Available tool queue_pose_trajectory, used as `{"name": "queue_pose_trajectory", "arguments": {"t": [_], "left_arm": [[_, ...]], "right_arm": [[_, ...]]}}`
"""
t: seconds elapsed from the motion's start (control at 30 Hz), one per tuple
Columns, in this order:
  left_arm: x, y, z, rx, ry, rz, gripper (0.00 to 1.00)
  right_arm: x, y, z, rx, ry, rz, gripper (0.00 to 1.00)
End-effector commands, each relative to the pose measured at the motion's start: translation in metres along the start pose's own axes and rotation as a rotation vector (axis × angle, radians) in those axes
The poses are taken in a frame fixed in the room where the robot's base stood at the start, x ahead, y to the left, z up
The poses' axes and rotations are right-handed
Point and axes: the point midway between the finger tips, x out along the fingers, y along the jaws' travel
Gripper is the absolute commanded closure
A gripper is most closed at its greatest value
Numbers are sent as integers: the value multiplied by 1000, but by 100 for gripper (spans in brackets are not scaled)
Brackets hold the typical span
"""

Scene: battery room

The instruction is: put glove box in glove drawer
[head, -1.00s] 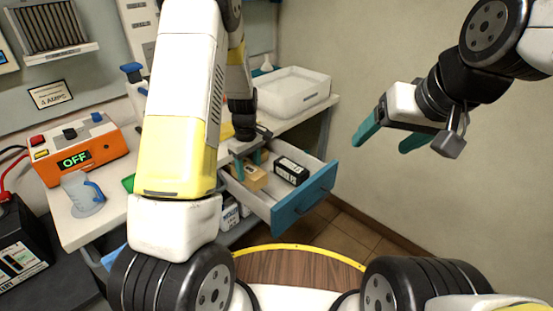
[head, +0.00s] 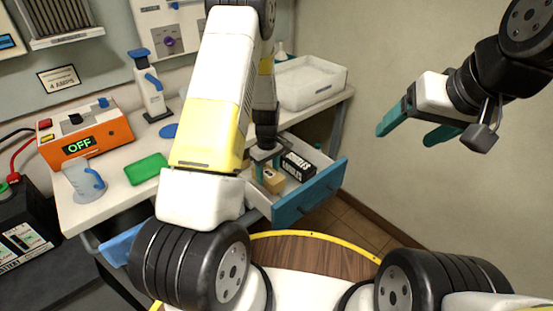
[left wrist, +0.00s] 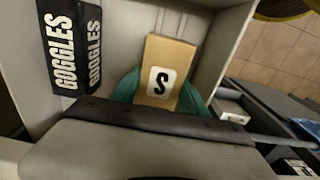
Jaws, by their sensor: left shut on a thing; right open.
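A tan box (head: 273,181) is inside an open drawer (head: 308,195) with a blue front, under the right end of the bench. In the left wrist view the tan box (left wrist: 165,58) shows a white label with a black S. My left gripper (head: 268,162) reaches down into the drawer. Its green fingers are shut on the tan box, one on each side, as the left wrist view shows. Whether the box touches the drawer floor I cannot tell. My right gripper (head: 415,131) is open and empty, in the air near the wall at right.
A black goggles box (head: 298,165) lies in the same drawer, beside the tan box. Floor in front of the drawer is clear.

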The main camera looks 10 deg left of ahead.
Motion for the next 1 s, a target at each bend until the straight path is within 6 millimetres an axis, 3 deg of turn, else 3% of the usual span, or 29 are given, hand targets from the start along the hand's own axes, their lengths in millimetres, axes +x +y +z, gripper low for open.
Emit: {"name": "queue_pose_trajectory", "arguments": {"t": [0.1, 0.83, 0.87, 0.97, 1.0], "left_arm": [[15, 0, 0, 0, -1, -1, 95], [28, 0, 0, 1, 0, 1, 95], [28, 0, 0, 1, 0, 1, 46], [28, 0, 0, 0, 0, 1, 26], [28, 0, 0, 0, 0, 1, 26]], "right_arm": [[0, 0, 0, 0, 0, 0, 26], [0, 0, 0, 0, 0, 0, 26], [0, 0, 0, 0, 0, 0, 26], [0, 0, 0, 0, 0, 0, 26], [0, 0, 0, 0, 0, 0, 26]]}}
